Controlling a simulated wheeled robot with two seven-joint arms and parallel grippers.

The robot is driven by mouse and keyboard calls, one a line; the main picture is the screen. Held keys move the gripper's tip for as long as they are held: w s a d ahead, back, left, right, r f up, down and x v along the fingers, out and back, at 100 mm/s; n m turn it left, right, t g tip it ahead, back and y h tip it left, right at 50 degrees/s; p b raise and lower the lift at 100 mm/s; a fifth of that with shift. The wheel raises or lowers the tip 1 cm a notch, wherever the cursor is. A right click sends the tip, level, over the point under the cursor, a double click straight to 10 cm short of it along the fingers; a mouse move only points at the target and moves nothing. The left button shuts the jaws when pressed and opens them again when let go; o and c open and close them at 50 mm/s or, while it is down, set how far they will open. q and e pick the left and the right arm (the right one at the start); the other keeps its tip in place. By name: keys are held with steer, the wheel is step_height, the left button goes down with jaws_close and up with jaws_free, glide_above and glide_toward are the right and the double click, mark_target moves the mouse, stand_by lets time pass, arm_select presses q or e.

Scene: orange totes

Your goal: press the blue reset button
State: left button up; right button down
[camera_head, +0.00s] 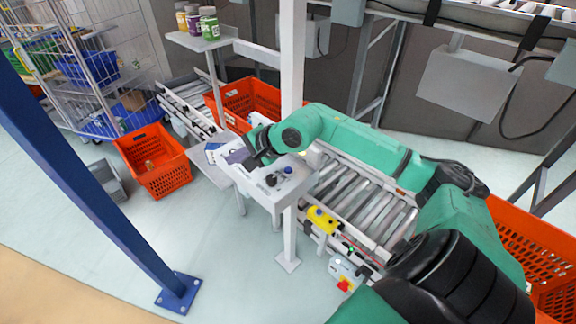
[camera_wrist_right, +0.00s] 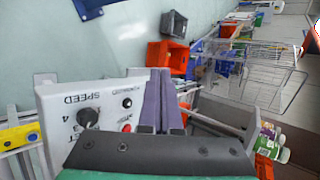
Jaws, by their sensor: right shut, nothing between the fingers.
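A yellow box (camera_head: 322,220) with a small blue button (camera_head: 318,211) on top is mounted beside the roller conveyor. Part of the yellow box (camera_wrist_right: 18,136) shows at the left edge of the wrist view, with a blue spot on it. My right gripper (camera_head: 238,156) is shut and empty, above the left side of a grey control panel (camera_head: 270,192), apart from the blue button. Its purple fingers (camera_wrist_right: 160,75) lie together in the wrist view and cover part of the panel. My left gripper is not in view.
The panel bears a large black speed knob (camera_wrist_right: 88,118), a smaller knob (camera_wrist_right: 127,103) and a partly hidden red control (camera_wrist_right: 126,128). A white post (camera_head: 291,230) stands by the yellow box. A red knob (camera_head: 344,285) sits lower right. Orange totes (camera_head: 165,182) stand left.

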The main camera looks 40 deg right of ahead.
steer(key=d+n+g+h, duration=0.1)
steer(key=d+h, duration=0.2)
steer(key=d, duration=0.4)
steer(key=n+g+h, duration=0.1)
steer(key=h, duration=0.3)
glide_above(288, 171)
steer(key=shift+f, duration=0.1)
step_height(288, 171, down, 9)
steer(key=b, duration=0.7)
stand_by(0.7)
steer(key=shift+f+b, duration=0.35)
steer(key=shift+b, duration=0.1)
